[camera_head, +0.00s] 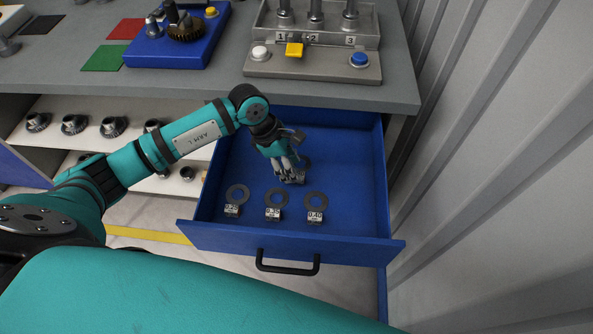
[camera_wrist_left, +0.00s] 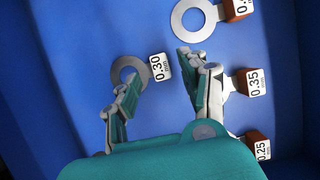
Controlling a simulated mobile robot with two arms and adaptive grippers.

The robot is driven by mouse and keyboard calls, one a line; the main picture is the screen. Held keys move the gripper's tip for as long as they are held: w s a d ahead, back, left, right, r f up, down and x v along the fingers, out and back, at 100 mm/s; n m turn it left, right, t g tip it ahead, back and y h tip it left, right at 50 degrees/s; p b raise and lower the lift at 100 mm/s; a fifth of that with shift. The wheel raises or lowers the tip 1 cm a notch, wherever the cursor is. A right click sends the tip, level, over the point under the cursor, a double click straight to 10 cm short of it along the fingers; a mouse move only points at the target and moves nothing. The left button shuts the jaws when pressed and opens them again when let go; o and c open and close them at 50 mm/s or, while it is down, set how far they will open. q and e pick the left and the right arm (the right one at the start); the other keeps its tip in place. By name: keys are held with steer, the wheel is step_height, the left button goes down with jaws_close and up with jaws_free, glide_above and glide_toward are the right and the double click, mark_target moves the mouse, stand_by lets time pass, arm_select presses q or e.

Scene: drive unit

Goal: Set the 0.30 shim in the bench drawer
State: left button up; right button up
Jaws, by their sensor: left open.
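The bench drawer (camera_head: 345,150) is pulled open, with a bare blue floor. The 0.30 shim is a grey ring (camera_wrist_left: 119,67) with a white-faced tag (camera_wrist_left: 161,68) beside it, inside the drawer. My left gripper (camera_head: 291,172) reaches down into the drawer over this shim and hides most of it in the head view. In the wrist view the left gripper (camera_wrist_left: 159,66) is open, its fingertips on either side of the tag. I cannot tell whether they touch it. One finger partly covers the ring. My right gripper is not in view.
Three other tagged rings lie towards the drawer front: 0.25 (camera_head: 237,193), 0.35 (camera_head: 275,196) and 0.40 (camera_head: 313,198). The black handle (camera_head: 287,268) is on the front panel. The grey bench top (camera_head: 215,88) overhangs behind; a corrugated wall (camera_head: 490,150) stands at right.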

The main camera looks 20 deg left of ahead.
arm_select(q)
steer(key=v, duration=0.8)
steer(key=shift+a+r+b, duration=0.15)
steer(key=shift+r+b, duration=0.2)
steer(key=shift+s, duration=0.1)
